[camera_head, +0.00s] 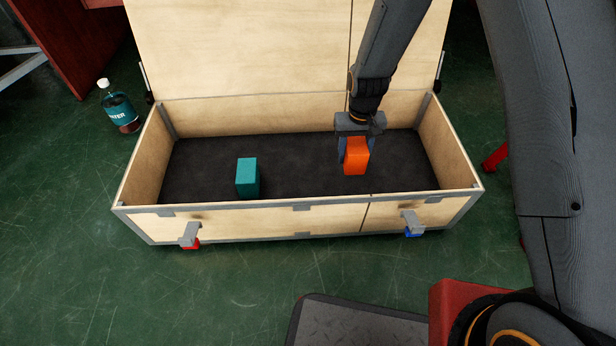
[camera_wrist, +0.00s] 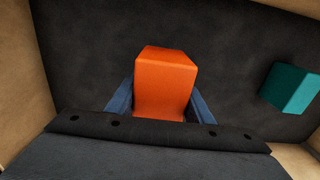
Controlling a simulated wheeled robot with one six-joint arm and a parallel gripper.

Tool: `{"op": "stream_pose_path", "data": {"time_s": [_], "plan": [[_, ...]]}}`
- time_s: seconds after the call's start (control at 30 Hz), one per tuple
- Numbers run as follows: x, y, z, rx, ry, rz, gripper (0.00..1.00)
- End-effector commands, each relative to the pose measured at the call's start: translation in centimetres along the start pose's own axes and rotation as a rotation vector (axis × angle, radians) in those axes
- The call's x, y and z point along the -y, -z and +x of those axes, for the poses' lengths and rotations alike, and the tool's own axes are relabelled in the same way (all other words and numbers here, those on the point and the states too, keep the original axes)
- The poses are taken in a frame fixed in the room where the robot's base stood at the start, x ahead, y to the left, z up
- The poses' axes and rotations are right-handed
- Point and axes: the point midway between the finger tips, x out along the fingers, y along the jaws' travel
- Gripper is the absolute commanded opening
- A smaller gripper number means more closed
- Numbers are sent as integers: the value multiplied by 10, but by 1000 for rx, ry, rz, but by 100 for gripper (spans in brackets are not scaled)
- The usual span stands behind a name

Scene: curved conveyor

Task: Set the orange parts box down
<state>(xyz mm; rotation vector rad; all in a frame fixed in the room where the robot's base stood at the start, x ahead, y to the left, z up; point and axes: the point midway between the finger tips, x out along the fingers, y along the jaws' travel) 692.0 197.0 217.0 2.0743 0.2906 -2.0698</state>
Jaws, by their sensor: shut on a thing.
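The orange parts box (camera_head: 356,156) is upright between the fingers of my gripper (camera_head: 355,150), inside the open wooden crate (camera_head: 270,218). It is over the right part of the crate's dark floor. I cannot tell whether its underside touches the floor. In the wrist view the orange box (camera_wrist: 165,80) sits between the two blue fingers of my gripper (camera_wrist: 160,100), which are shut on it.
A teal box (camera_head: 248,177) stands in the crate, left of the orange box, with bare dark floor between. The crate's lid (camera_head: 240,45) is raised at the back. A water bottle (camera_head: 119,108) stands outside, left of the crate.

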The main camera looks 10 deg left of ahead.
Motion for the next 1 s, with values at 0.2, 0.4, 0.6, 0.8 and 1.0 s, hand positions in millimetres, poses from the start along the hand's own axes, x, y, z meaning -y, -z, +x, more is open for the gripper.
{"op": "stream_pose_path", "data": {"time_s": [0.2,0.4,0.6,0.8,1.0], "plan": [[0,0,32,2,0,-1,16],[0,0,54,2,0,-1,16],[0,0,79,2,0,-1,16],[1,0,100,1,0,-1,16],[1,0,99,0,0,-1,16]]}}
